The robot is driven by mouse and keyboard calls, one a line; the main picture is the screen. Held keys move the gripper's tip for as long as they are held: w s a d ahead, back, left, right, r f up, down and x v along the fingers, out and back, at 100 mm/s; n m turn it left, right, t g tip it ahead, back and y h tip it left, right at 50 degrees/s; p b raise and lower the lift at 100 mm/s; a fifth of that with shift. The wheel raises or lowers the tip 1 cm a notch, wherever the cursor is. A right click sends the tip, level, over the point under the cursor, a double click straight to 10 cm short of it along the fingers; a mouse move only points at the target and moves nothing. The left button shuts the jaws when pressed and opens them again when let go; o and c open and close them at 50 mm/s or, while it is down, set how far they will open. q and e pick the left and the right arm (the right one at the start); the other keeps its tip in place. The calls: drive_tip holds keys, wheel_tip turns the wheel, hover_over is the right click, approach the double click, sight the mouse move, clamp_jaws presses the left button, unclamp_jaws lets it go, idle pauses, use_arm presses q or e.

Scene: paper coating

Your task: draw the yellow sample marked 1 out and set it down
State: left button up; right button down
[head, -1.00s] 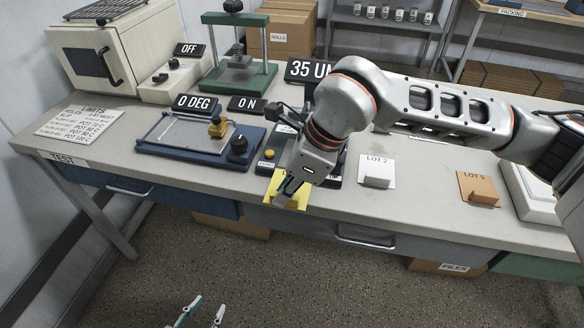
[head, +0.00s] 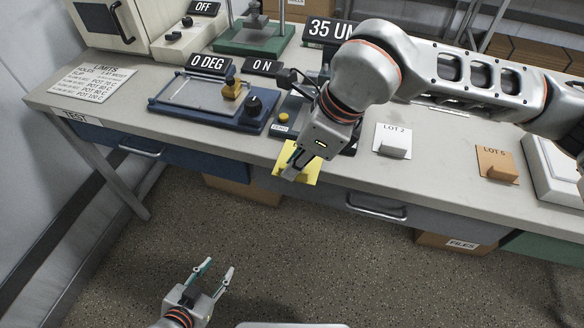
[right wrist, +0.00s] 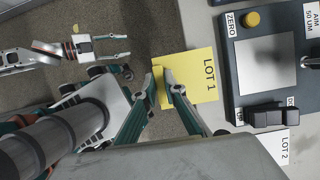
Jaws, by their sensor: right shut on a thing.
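The yellow sample (head: 303,170), marked LOT 1 in the right wrist view (right wrist: 205,85), is a flat card. My right gripper (head: 290,160) is shut on its near edge; its fingertips also show in the right wrist view (right wrist: 170,86). The card is at the table's front edge, partly out over the floor, just in front of the dark blue gauge (right wrist: 232,95). A narrow gap shows between card and gauge in the right wrist view. My left gripper (head: 216,276) is open and empty, low over the floor; the right wrist view shows it too (right wrist: 128,47).
The white LOT 2 card (head: 393,134) and orange LOT 5 card (head: 494,160) lie to the right on the table. A blue coater (head: 215,112) stands left of the gauge. Bare tabletop (head: 440,165) lies between the two cards.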

use_arm(q)
drive_tip(key=shift+s+f+b, duration=0.25)
drive_tip(key=shift+f+b, duration=0.1)
drive_tip(key=shift+f, duration=0.25)
use_arm(e)
drive_tip(key=shift+w+d+f, duration=0.1)
drive_tip(key=shift+w+d, duration=0.1)
drive_tip(key=shift+w, duration=0.5)
drive_tip(key=shift+w+d+f, duration=0.1)
drive_tip(key=shift+w+d, duration=0.1)
drive_tip(key=shift+w, duration=0.45)
drive_tip(key=shift+w+d, duration=0.2)
drive_tip(key=shift+w, duration=0.5)
